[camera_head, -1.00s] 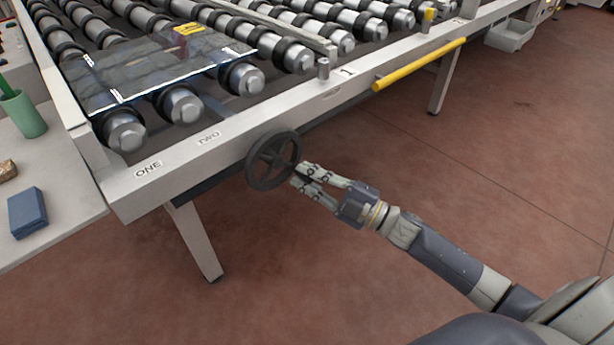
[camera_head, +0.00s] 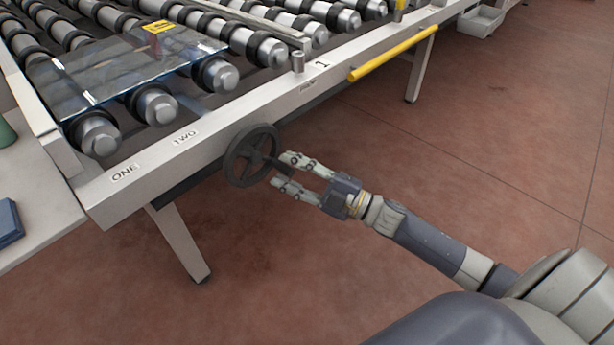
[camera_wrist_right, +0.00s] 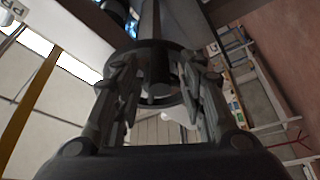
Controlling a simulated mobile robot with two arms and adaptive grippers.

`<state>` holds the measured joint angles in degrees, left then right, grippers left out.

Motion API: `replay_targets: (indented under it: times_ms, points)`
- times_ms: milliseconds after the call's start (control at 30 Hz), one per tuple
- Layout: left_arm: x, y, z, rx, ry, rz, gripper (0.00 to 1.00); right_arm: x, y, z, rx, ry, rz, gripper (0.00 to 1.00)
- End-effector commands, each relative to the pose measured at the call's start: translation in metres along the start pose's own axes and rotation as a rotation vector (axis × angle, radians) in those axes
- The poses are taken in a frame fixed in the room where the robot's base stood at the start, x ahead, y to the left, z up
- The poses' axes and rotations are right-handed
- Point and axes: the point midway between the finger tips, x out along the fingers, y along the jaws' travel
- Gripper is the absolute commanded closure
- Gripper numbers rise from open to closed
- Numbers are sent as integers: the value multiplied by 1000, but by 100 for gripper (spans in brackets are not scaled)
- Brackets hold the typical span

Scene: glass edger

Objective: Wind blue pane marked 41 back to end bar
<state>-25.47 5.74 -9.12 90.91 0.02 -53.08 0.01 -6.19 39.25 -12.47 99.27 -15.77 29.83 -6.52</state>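The blue glass pane (camera_head: 115,70) lies flat on the rollers at the left end of the conveyor. It has a yellow label (camera_head: 158,27); I cannot read its number. The pane's left edge lies close along the pale end bar (camera_head: 33,103); I cannot tell whether they touch. My right gripper (camera_head: 277,170) is at the wheel's right side, fingers spread. In the right wrist view the fingers stand apart on either side of a round handle end (camera_wrist_right: 158,90). My left gripper is out of view.
A side table (camera_head: 35,215) with a blue block (camera_head: 8,222) stands at left. The floor in front is open.

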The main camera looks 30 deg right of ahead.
Motion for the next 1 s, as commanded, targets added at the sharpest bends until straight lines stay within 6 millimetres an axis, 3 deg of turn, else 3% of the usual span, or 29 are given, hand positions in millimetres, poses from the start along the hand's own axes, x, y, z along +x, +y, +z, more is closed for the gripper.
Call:
replay_targets:
  times_ms: [600, 800, 1000]
  points:
    - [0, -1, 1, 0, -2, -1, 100, -101, 0, 1, 0, -2, -1, 62]
    - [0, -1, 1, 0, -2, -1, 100, -115, 0, 0, -1, 0, 0, 62]
    - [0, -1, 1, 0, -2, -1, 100, -116, 1, 0, -2, 1, 0, 62]
